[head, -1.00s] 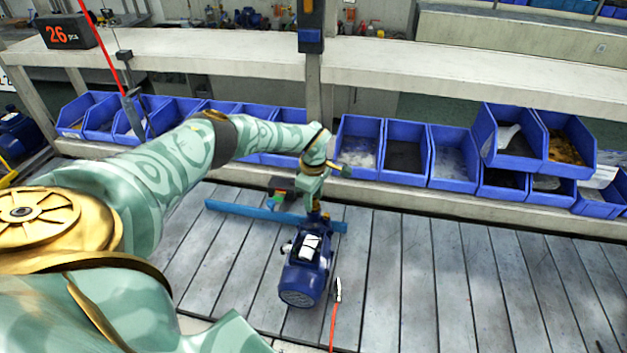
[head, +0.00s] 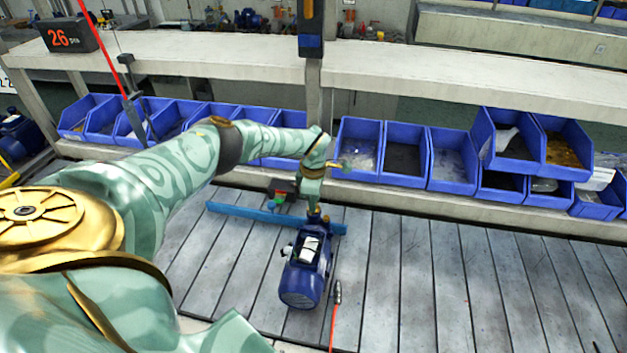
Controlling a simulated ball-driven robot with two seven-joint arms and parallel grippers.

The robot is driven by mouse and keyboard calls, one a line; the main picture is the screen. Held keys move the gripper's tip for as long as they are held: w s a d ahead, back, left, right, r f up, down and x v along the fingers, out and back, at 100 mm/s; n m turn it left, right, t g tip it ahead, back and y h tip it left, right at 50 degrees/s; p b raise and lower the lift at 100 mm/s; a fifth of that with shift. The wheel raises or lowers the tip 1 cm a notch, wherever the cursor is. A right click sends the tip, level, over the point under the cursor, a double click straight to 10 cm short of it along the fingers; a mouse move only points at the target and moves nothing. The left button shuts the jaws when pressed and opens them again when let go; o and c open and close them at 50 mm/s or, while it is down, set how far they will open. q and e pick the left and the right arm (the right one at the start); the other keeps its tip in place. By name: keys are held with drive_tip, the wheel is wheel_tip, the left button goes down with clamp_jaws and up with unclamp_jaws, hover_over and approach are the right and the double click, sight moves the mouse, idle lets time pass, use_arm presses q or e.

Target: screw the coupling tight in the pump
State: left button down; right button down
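The blue pump (head: 304,272) stands on the grey slatted table, with a pale box on its top. My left arm comes in from the left and reaches down over the pump's far end. My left gripper (head: 315,210) is at that end, small in the view, with a brass-coloured bit at its tip touching or just above the pump. I cannot make out its fingers. The coupling is not clearly visible and may be hidden at the gripper. My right gripper is not in view.
A blue rail (head: 248,212) lies behind the pump. A tool on a red cord (head: 337,293) is just right of the pump. Blue bins (head: 455,160) line the back edge under a pale shelf (head: 440,75). The slatted table (head: 470,280) is clear on the right.

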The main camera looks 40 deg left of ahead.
use_arm(q)
drive_tip(key=m+b, duration=0.1)
drive_tip(key=m, duration=0.1)
drive_tip(key=shift+f+m, duration=0.15)
drive_tip(key=shift+m, duration=0.45)
drive_tip(key=shift+m, duration=0.6)
drive_tip(key=c, duration=1)
unclamp_jaws()
drive_tip(key=shift+o, duration=0.2)
drive_tip(key=shift+r, duration=0.2)
wheel_tip(320, 180, up, 6)
drive_tip(key=p, duration=0.4)
drive_tip(key=shift+p, duration=0.35)
